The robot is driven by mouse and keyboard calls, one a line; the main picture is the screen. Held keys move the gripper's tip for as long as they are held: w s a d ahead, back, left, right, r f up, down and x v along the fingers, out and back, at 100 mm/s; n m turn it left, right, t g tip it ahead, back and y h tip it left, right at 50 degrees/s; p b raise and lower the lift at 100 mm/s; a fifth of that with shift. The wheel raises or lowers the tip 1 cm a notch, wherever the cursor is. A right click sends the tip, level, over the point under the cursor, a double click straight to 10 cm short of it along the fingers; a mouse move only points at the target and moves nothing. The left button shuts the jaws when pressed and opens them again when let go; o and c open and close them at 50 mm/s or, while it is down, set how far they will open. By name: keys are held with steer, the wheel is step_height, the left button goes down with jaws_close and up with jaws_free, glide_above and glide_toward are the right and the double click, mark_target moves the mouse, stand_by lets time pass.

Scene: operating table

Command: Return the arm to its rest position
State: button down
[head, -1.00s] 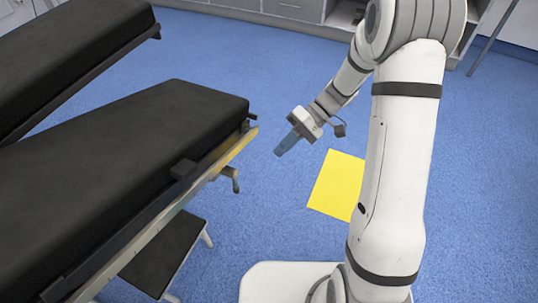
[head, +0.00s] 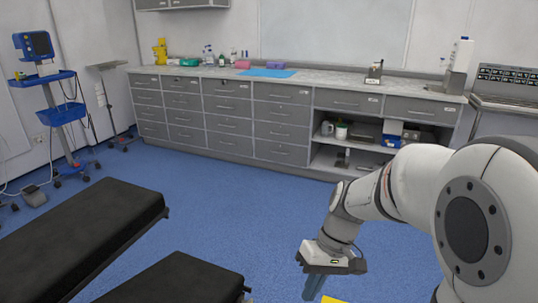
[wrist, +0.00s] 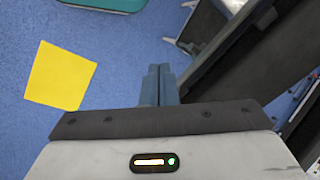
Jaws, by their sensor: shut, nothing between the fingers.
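My gripper (head: 314,285) is in the lower right of the head view, pointing down over the blue floor. It is to the right of the operating table's black padded sections (head: 170,280). In the wrist view the two blue-grey fingers (wrist: 159,72) are together with nothing between them. My white arm comes in from the right of the head view, bent at the elbow, and hides part of the floor and the cabinets behind it.
A yellow sheet (wrist: 60,76) lies on the floor near my gripper. The table's dark edge (wrist: 215,50) is close on the right in the wrist view. Grey drawer cabinets (head: 230,115) line the back wall. A monitor stand (head: 55,110) is at left. Floor (head: 240,205) before the cabinets is clear.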

steer(key=s+d+r+m+t+h+p, duration=0.1)
steer(key=s+d+r+t+h+p, duration=0.1)
steer(key=r+p, duration=0.4)
steer(key=s+d+r+m+t+h+p, duration=0.1)
steer(key=r+p, duration=0.5)
steer(key=r, duration=0.7)
steer(key=s+d+m+t, duration=0.1)
steer(key=s+d+t, duration=0.1)
steer(key=s+d, duration=0.1)
steer(key=shift+s+r+h, duration=0.2)
steer(key=shift+r+h, duration=0.05)
steer(key=shift+h, duration=0.15)
